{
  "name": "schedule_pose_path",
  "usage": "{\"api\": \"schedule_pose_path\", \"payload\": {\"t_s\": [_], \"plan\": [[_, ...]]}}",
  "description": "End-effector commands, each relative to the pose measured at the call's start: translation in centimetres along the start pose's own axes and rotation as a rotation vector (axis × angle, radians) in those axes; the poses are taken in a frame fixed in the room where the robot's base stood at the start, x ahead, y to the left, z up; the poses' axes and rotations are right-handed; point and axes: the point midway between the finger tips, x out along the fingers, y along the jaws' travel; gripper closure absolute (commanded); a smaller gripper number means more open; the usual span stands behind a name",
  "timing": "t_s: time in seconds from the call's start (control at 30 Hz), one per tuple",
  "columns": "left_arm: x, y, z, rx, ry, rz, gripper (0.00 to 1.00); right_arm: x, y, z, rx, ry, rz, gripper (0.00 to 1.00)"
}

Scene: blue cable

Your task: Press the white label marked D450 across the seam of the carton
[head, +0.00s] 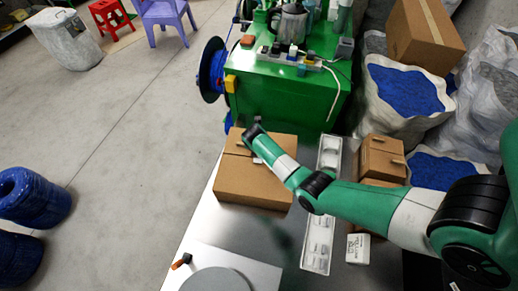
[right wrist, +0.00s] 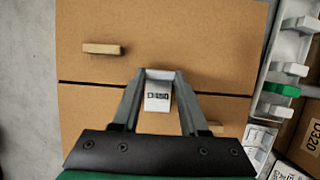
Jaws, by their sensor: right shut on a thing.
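The brown carton (head: 245,185) lies on the grey table under my right arm. In the right wrist view the carton (right wrist: 210,40) fills most of the picture, with a dark seam (right wrist: 85,83) running across it. My right gripper (right wrist: 158,74) is shut on the white label (right wrist: 157,103), whose print reads as D450. The label is over the carton near the seam line; whether it touches the surface I cannot tell. In the head view my right gripper (head: 256,158) is mostly hidden by the arm. My left gripper is not in view.
A green cabinet (head: 285,100) stands behind.

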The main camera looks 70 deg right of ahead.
Motion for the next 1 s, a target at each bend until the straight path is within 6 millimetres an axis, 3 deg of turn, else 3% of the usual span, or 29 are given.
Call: {"api": "schedule_pose_path", "payload": {"t_s": [1.0], "plan": [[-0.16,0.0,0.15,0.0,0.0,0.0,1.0,0.75,0.02,-0.29,0.001,0.0,0.0,1.0]]}}
